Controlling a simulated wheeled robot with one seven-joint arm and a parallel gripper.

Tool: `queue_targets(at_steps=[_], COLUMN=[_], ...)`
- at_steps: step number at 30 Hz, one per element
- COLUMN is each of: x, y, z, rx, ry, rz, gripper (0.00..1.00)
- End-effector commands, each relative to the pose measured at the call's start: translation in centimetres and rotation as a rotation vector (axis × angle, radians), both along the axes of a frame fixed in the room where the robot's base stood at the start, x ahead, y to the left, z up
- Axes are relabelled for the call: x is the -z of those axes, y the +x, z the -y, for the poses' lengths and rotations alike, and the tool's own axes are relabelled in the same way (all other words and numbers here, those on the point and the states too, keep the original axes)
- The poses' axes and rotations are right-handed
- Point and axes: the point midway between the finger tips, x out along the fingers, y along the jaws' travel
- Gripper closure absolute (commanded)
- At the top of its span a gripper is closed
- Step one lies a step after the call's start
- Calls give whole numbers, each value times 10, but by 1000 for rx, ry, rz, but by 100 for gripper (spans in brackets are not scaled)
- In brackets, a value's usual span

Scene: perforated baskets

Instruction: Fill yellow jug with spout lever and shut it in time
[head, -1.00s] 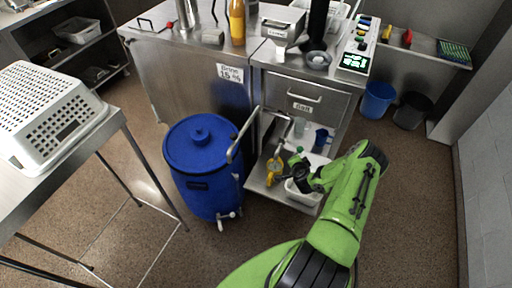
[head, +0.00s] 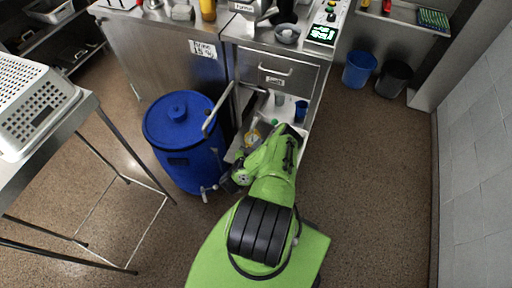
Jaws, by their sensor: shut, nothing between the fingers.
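A blue barrel (head: 184,148) with a lid stands on the floor left of the open cabinet. Its pale spout (head: 208,190) with a small lever sits low on its front right side. The yellow jug (head: 253,136) stands on the cabinet's low shelf, partly hidden by my arm. My gripper (head: 229,183) is dark and small here, shut and empty, just right of the spout. I cannot tell whether it touches the lever.
The open cabinet door (head: 219,110) stands between barrel and shelf. A blue cup (head: 301,110) is on the shelf, under a drawer (head: 280,72). A metal table with a white perforated basket (head: 35,105) is at left.

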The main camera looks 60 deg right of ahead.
Motion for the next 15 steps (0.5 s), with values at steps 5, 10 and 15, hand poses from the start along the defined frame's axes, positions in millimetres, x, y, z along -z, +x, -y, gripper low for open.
queue_targets(at_steps=[5,10,15], x=[11,12,13], y=[1,2,1], z=[13,22,44], rx=[3,2,5], ry=[0,0,-4], rz=[4,4,2], gripper=[100,100,100])
